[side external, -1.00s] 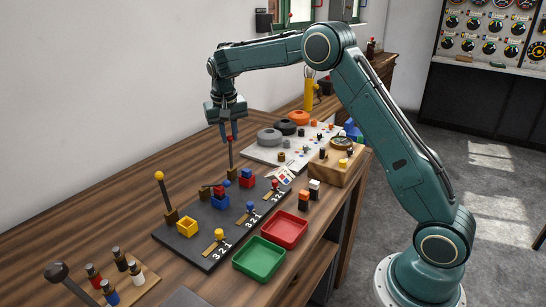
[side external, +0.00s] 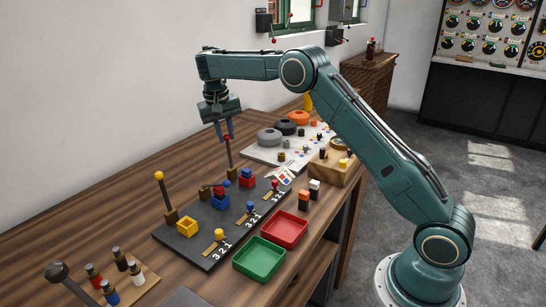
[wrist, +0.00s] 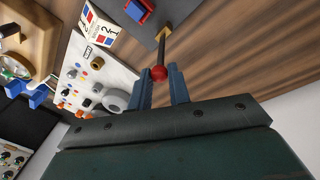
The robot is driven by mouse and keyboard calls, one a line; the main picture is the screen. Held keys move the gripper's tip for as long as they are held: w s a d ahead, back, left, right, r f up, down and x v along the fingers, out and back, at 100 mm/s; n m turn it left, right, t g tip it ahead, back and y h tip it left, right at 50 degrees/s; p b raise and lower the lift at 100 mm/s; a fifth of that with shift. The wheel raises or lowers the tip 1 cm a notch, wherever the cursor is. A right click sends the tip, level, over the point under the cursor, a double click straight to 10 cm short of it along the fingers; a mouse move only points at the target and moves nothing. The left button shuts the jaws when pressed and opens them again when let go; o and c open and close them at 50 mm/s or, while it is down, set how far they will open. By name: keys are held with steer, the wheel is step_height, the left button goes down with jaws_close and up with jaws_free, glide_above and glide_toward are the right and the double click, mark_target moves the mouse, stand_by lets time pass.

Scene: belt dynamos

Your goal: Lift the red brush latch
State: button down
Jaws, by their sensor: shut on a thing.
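The red brush latch is a dark rod with a red ball knob (side external: 228,138), standing nearly upright from a brown bracket (side external: 231,173) at the far end of the dark panel (side external: 190,244). My gripper (side external: 226,136) reaches down to it from above, tilted. In the wrist view the red knob (wrist: 159,73) sits between the two blue fingertips, and my gripper (wrist: 161,80) is shut on it. The yellow-knobbed latch (side external: 159,176) stands upright at the near end. The blue-knobbed latch (side external: 227,183) lies low.
The panel also bears a yellow box (side external: 187,227), blue and red blocks, and small knobs beside 3-2-1 marks. A green tray (side external: 260,260) and a red tray (side external: 284,230) lie in front. A pale board (side external: 262,154) with round parts lies behind. The wall side of the table is clear.

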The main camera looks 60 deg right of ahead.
steer(key=shift+a+f, duration=0.25)
steer(key=shift+a, duration=0.15)
steer(key=c, duration=1.4)
jaws_free()
steer(key=shift+o, duration=0.5)
steer(key=shift+d+r, duration=0.15)
steer(key=shift+s+d+r+t, duration=0.1)
steer(key=shift+s+r+t, duration=0.05)
steer(key=shift+s+t, duration=0.4)
